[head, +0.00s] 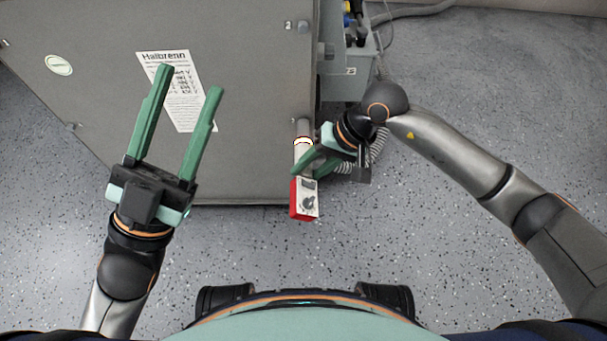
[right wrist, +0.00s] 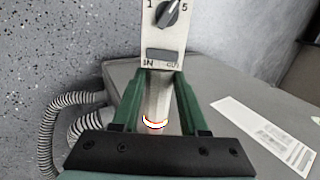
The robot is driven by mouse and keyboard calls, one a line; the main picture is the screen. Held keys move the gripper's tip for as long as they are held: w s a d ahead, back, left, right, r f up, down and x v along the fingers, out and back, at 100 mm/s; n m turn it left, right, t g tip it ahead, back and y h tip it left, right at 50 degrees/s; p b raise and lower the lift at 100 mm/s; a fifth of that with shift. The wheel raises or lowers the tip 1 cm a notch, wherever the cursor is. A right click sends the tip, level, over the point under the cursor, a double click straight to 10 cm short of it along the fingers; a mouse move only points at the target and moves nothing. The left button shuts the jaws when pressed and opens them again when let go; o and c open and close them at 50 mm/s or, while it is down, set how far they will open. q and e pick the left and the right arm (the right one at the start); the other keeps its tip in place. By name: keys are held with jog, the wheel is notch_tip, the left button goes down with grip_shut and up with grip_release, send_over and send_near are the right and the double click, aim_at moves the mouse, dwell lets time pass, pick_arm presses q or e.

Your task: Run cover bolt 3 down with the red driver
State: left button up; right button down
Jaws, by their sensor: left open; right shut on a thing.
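The red driver (head: 303,200) has a red body and a pale face with a dial; the dial face also shows in the right wrist view (right wrist: 166,35). My right gripper (head: 304,168) is shut on the driver. Its grey nose (head: 304,130), with a glowing ring, lies at the cover's lower right edge. Bolt 3 is not clearly visible; the nose covers that spot, and I cannot tell whether they touch. The grey transformer cover (head: 230,110) carries a bolt marked 2 (head: 303,26) higher up. My left gripper (head: 191,79) is open and empty over the cover's left part.
A white label (head: 180,90) and an oval sticker (head: 58,65) are on the cover. A grey terminal box (head: 347,75) and ribbed hoses (head: 378,145) stand at the cover's right side, close to my right gripper. The speckled floor (head: 480,110) is clear at the right.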

aim_at(309, 186)
jog(key=shift+w+r, duration=0.1)
jog(key=shift+w, duration=0.45)
dwell(1.9)
jog(key=shift+s+a, duration=0.1)
jog(key=shift+s, duration=2.25)
